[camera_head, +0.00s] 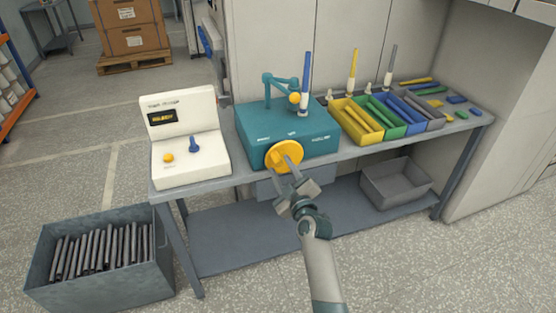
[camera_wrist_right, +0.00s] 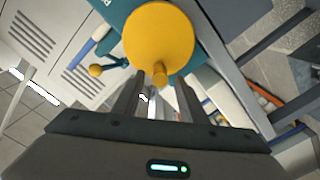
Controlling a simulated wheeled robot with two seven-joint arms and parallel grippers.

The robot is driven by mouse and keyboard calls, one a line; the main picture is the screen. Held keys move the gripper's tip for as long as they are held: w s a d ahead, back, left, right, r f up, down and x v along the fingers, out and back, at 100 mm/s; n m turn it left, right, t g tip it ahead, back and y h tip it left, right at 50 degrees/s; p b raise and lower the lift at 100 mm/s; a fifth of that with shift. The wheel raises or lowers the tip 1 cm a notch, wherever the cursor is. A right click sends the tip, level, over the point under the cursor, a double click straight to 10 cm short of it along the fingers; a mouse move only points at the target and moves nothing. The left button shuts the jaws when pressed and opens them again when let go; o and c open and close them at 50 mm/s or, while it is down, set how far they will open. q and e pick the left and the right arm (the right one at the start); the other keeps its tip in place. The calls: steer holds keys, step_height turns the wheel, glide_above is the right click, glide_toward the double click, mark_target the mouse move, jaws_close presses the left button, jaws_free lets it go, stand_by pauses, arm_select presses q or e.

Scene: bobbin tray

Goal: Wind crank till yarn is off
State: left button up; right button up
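The teal winder box (camera_head: 285,133) stands on the bench, with a yellow disc crank (camera_head: 284,156) on its front. In the right wrist view the crank (camera_wrist_right: 158,38) fills the top middle, and its small knob (camera_wrist_right: 159,73) points toward me. A bobbin with blue yarn (camera_head: 307,72) stands upright on top of the winder beside a teal guide arm (camera_head: 280,79) with a yellow ball. My right gripper (camera_head: 283,164) is at the crank's front, fingers apart. In the wrist view the knob lies between the finger lines, near the tips; contact cannot be told. My left gripper is out of view.
A white console (camera_head: 188,162) with a small display, yellow button and blue lever stands left of the winder. Coloured trays of rods (camera_head: 358,138) stand right. A grey bin of dark rods (camera_head: 100,285) is on the floor; an empty grey bin (camera_head: 396,188) is on the lower shelf.

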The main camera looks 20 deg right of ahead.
steer(key=w, duration=0.2)
steer(key=shift+w, duration=0.65)
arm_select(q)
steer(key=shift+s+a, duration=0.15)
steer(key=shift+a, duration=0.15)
arm_select(e)
steer(key=shift+w, duration=0.35)
jaws_close()
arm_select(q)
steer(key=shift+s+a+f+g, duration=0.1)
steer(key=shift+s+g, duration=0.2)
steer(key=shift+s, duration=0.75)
